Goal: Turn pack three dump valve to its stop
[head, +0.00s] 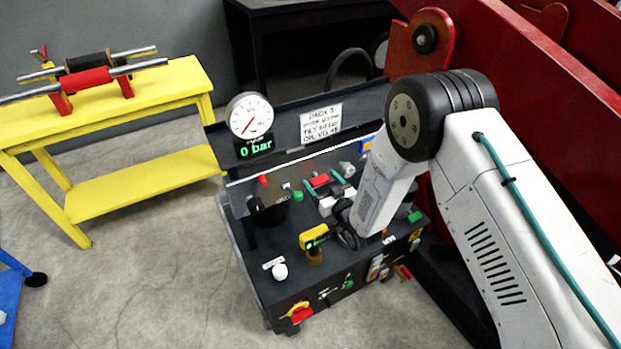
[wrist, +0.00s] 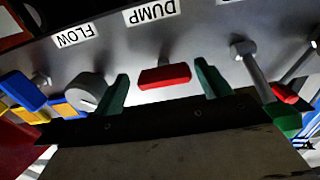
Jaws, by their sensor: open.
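The dump valve has a red bar handle (wrist: 164,76) under a white DUMP label (wrist: 151,12) in the wrist view. It lies nearly level, across the picture. My gripper (wrist: 162,82) is open, with one teal finger to the left of the red handle and one to the right. Gaps show on both sides, so neither finger seems to touch it. In the head view a red handle (head: 319,181) shows at the panel's back beside teal fingers. My arm hides part of the panel there.
A FLOW label (wrist: 76,36) and grey knob (wrist: 86,90) are left of the handle. A metal lever (wrist: 252,66) with a green end stands close on the right. A dial gauge (head: 249,117) has a display reading 0 bar. A handwritten sign (head: 321,123) is behind the panel.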

